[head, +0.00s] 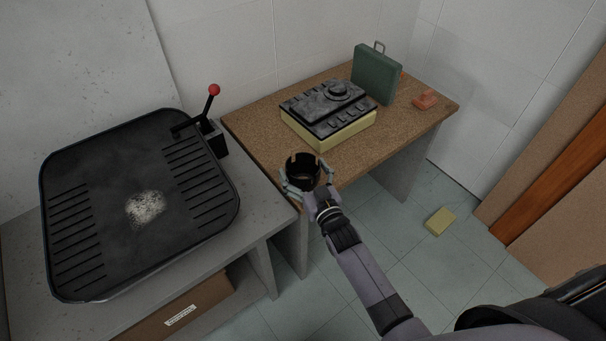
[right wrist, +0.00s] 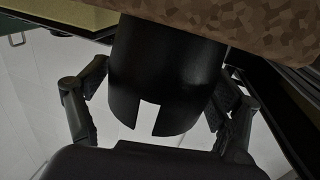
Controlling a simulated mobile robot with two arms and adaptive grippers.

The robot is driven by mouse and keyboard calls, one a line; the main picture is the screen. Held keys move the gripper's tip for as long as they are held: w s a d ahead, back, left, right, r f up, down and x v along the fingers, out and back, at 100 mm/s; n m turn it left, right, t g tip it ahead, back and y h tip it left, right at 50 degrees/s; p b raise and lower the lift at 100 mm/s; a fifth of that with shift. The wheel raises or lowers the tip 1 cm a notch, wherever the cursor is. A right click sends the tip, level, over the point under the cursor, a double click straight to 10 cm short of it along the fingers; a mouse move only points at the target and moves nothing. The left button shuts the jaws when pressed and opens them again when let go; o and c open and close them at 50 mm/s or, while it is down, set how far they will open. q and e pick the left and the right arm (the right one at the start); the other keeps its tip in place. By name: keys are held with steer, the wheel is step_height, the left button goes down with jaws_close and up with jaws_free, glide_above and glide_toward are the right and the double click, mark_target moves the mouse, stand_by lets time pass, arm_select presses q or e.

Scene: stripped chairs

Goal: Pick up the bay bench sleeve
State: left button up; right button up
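The bay bench sleeve looks to be the black open cylinder (head: 303,170) with a notched rim, at the near left corner of the cork-topped bench (head: 395,135). In the right wrist view, the sleeve (right wrist: 168,75) fills the middle, its notch facing me. My right gripper (head: 308,185) has its fingers on either side of the sleeve. In the right wrist view, the gripper (right wrist: 160,105) shows a slim gap beside the left finger; contact at the right finger is unclear. I cannot tell whether the sleeve rests on the bench. My left gripper is out of view.
A black-topped, yellow-sided device (head: 328,108), a green case (head: 374,76) and an orange item (head: 425,99) stand on the bench. A large black tray (head: 110,215) and a red-knobbed lever (head: 213,92) are on the left. A yellow block (head: 440,221) lies on the floor.

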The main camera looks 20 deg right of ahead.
steer(key=c, duration=0.8)
